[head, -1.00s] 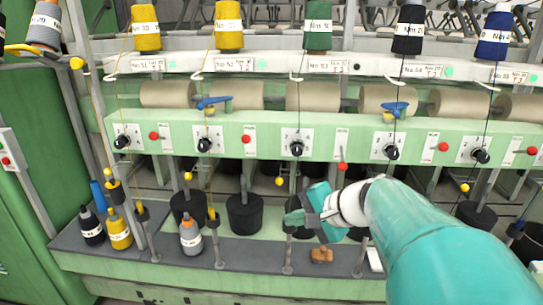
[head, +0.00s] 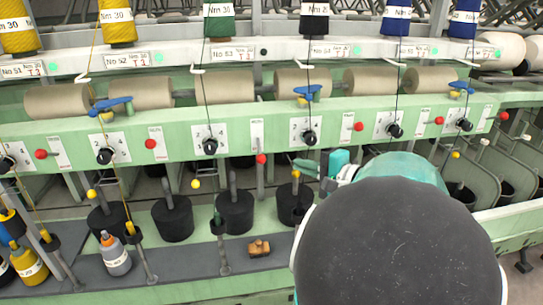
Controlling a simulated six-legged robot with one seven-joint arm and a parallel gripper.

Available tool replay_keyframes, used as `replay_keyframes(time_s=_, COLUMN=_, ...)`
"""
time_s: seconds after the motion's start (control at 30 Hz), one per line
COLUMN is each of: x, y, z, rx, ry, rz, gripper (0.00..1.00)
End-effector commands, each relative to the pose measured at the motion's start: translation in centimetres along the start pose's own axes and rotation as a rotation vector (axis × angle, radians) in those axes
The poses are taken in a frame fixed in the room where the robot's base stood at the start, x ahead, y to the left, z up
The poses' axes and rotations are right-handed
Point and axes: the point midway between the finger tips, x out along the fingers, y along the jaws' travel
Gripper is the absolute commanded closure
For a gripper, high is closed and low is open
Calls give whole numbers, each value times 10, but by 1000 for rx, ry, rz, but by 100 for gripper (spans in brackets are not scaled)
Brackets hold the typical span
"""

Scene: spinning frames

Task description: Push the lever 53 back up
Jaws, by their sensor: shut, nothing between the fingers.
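The red-knobbed lever (head: 261,159) below the No 53 label (head: 232,52) hangs down at the lower edge of the green panel. The other red knobs, such as the one to its left (head: 150,143), sit higher on the panel face. My gripper (head: 303,166) is shut and empty. It is just right of the lowered red knob and slightly below it in the picture, apart from it. Its fingers point left. My teal and dark arm hides the lower right part of the machine.
A black dial (head: 210,146) and a hanging yellow ball (head: 195,184) are left of the lever. Threads run down from the spools in front of the panel. Black cans (head: 235,211), a grey bottle (head: 115,256) and a small brown block (head: 259,248) stand lower down.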

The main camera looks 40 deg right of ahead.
Motion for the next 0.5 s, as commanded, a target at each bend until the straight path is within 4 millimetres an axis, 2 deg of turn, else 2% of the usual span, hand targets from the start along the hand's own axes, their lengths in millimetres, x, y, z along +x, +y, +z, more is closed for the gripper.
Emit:
replay_keyframes(time_s=0.17, x=10, y=0, z=2, rx=0, ry=-2, rz=0, gripper=100)
replay_keyframes(time_s=0.5, x=71, y=0, z=-1, rx=1, ry=-2, rz=2, gripper=100)
